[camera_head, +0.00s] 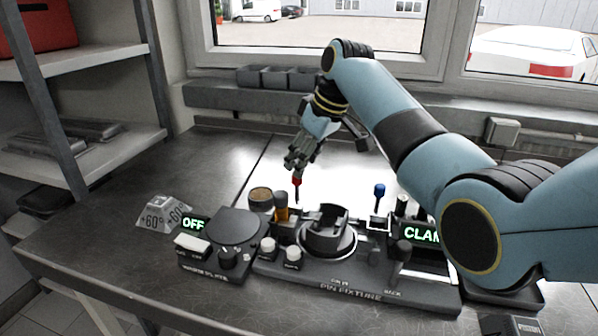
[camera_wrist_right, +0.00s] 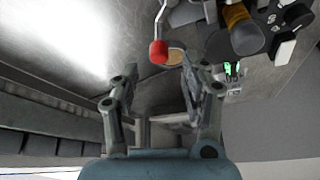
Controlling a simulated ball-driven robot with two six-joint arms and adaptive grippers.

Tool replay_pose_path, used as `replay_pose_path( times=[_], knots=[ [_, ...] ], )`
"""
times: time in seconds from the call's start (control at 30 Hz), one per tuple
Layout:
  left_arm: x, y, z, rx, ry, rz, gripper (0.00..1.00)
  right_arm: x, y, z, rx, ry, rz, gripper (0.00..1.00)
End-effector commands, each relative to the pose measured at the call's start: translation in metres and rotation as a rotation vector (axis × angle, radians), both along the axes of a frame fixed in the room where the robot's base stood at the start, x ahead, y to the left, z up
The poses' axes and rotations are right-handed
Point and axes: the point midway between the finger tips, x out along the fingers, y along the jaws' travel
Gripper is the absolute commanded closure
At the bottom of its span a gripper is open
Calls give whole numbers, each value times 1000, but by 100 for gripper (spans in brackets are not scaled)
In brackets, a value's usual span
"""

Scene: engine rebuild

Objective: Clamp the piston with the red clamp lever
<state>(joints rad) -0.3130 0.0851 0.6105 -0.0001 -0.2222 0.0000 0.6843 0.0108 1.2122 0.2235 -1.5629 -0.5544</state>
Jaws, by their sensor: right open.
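The red clamp lever (camera_head: 297,183) stands up behind the pin fixture (camera_head: 340,285), its red knob at the top. My right gripper (camera_head: 296,160) is open just above the knob. In the right wrist view, the red knob (camera_wrist_right: 158,52) on its bent metal rod lies beyond the open fingers (camera_wrist_right: 158,88), with nothing between them. A dark, round, cup-like part (camera_head: 326,228), which looks like the piston, sits in the fixture's round seat. I cannot tell how firmly it is held. My left gripper is not in view.
A tan-topped cylinder (camera_head: 261,194) and an orange-brown handle (camera_head: 281,205) stand close to the lever. A warmer plate (camera_head: 237,225) with an OFF display is at left. A blue knob (camera_head: 379,190) and a partly hidden "CLAM" display (camera_head: 421,235) are at right.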

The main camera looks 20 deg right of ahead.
Motion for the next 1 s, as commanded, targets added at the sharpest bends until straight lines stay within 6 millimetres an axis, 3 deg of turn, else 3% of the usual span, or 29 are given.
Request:
replay_pose_path(
  times=[0.23,0.4,0.63,1.0],
  knots=[
    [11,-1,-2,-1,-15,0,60,12,8,-36,-1,1,0,54],
    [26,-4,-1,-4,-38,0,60,15,10,-43,0,-1,0,54],
    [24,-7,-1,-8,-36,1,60,15,10,-43,-1,-2,-1,54],
    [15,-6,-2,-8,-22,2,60,15,9,-43,0,-1,0,100]
  ],
)
